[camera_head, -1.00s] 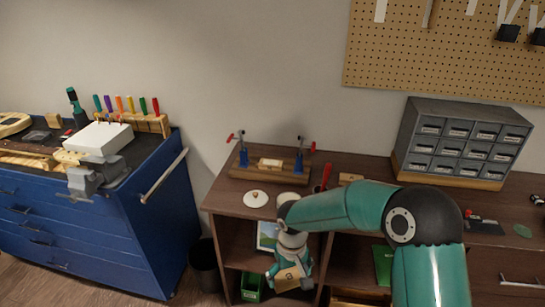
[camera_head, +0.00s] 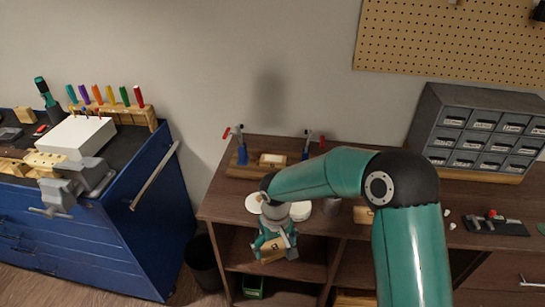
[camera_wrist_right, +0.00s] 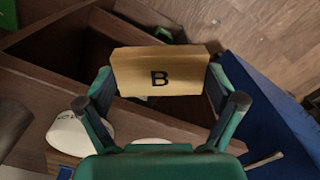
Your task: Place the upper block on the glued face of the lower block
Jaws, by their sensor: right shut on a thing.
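My right gripper (camera_head: 276,248) is shut on a wooden block (camera_head: 271,256), in front of the workbench shelf opening. In the right wrist view the block (camera_wrist_right: 160,72) shows a dark letter B, with a finger of the gripper (camera_wrist_right: 160,92) at each end. Another pale wooden block (camera_head: 272,160), which looks like the lower block, lies on a wooden base (camera_head: 252,172) between two blue clamps with red handles. The held block is apart from it, nearer and lower in the picture. I cannot make out glue on its face. My left gripper is not in view.
A white lid (camera_head: 256,203) and a round white-topped container lie between the clamp base and the bench's front edge. A grey drawer cabinet (camera_head: 470,130) stands at the right. A blue tool cabinet (camera_head: 90,235) is at the left, with a dark bin (camera_head: 203,265) beside the bench.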

